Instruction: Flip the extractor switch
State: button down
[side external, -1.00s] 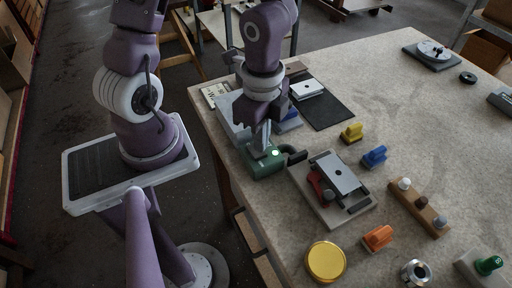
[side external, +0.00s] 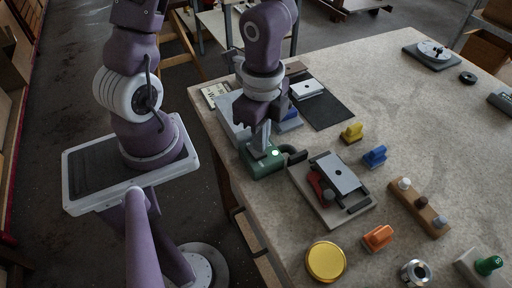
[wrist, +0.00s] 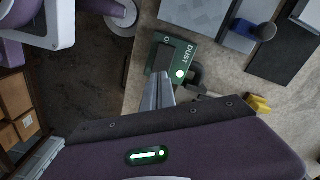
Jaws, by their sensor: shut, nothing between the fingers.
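The extractor switch is a green box with a dark rocker, labelled DUST. It sits near the table's left edge in the side view (side external: 265,169) and shows at the top middle of the wrist view (wrist: 187,60). A round green lamp (wrist: 180,74) on it is lit. My gripper (side external: 261,151) is shut and empty, pointing down over the box. In the wrist view the closed fingertips (wrist: 162,76) are at the near end of the rocker. I cannot tell whether they touch it. The fingers partly hide the rocker in the side view.
A dark hose or handle (side external: 294,156) lies right beside the box. A plate fixture with a red clamp (side external: 316,184) is close by on the right. A grey block (side external: 230,112) stands behind. Yellow, blue and orange pieces stand farther right; the right rear table is mostly clear.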

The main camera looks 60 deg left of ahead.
jog(key=shift+f, duration=1.45)
dwell(0.6)
jog(key=shift+r, duration=3.55)
jog(key=shift+a, duration=0.25)
jog(key=s+a+r+n+t+y, duration=0.1)
jog(key=a+r+n+y, duration=0.2)
jog(key=a+n, duration=0.1)
notch_tip(320, 180, up, 11)
jog(key=n+t+h, duration=0.3)
jog(key=n+t, duration=0.2)
jog(key=n, duration=0.3)
send_over(259, 154)
jog(key=s+a, duration=0.3)
jog(key=s, duration=0.3)
jog(key=shift+w+f, duration=0.2)
